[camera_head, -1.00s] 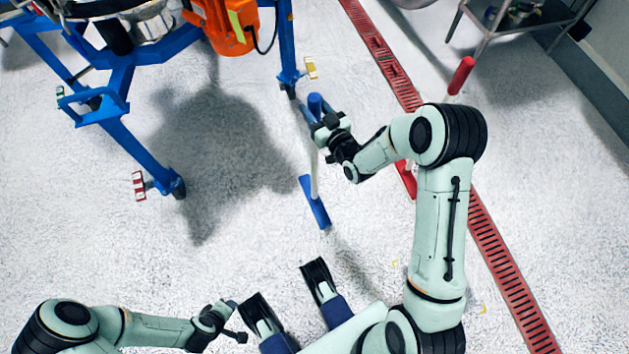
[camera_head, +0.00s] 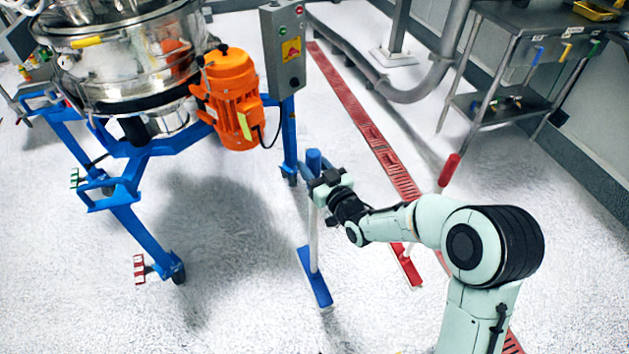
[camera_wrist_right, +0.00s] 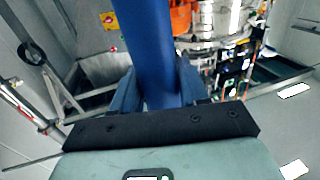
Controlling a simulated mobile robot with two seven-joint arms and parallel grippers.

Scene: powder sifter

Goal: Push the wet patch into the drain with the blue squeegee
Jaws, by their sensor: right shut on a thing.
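The blue squeegee stands nearly upright, its blue head (camera_head: 315,276) at the floor and its pale shaft (camera_head: 313,240) rising to a blue grip (camera_head: 314,160). My right gripper (camera_head: 322,182) is shut on it near the top. In the right wrist view the blue grip (camera_wrist_right: 150,50) runs between the fingers. The drain is a long red slotted channel (camera_head: 375,147) to the right of the squeegee. A dark grey area (camera_head: 225,235) lies on the floor left of the squeegee; I cannot tell wet patch from shadow there. My left gripper is out of view.
The sifter's blue frame (camera_head: 130,215), with an orange motor (camera_head: 238,100) and a grey control box (camera_head: 283,50), stands at the left. A red tool (camera_head: 449,170) stands by the drain. A steel table (camera_head: 520,60) is at the back right. Floor around the squeegee head is clear.

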